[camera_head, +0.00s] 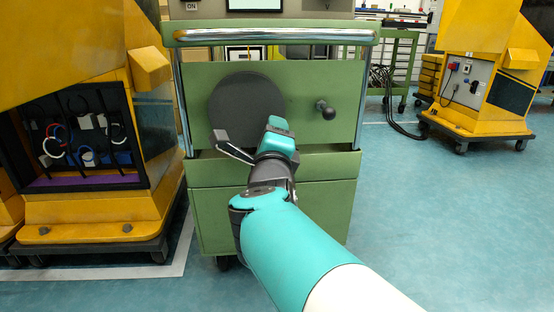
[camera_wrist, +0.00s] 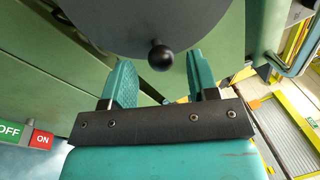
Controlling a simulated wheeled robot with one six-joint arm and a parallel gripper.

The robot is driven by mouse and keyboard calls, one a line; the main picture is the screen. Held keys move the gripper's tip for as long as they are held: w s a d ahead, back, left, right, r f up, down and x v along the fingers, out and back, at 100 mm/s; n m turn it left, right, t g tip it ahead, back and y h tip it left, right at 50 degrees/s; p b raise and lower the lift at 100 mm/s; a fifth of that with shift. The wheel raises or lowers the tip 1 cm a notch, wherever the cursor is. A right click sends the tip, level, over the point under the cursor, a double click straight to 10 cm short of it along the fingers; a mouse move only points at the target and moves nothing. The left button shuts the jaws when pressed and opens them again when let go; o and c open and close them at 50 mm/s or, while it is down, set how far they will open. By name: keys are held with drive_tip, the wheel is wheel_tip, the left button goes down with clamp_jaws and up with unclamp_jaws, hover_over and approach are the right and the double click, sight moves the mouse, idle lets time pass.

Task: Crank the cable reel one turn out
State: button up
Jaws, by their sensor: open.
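The cable reel is a round dark grey disc (camera_head: 247,100) on the front of a green cabinet; its edge is at the top of the wrist view (camera_wrist: 150,15). A black ball knob (camera_wrist: 160,55) stands out near the disc's lower edge in the wrist view. It is hidden in the head view, apparently behind my gripper. My gripper (camera_head: 248,135) is open in front of the disc's lower part. In the wrist view its two teal fingers (camera_wrist: 161,77) point at the disc, with the ball centred between and slightly beyond their tips. I see no contact with it.
Another dark ball knob (camera_head: 328,112) sticks out of the cabinet panel (camera_head: 300,85) to the right of the disc. A metal rail (camera_head: 275,35) runs above. Yellow machines (camera_head: 85,215) stand left and right (camera_head: 480,75). Blue floor (camera_head: 450,220) at right is clear.

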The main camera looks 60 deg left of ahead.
drive_tip(key=p+v, duration=0.3)
drive_tip(key=v, duration=0.7)
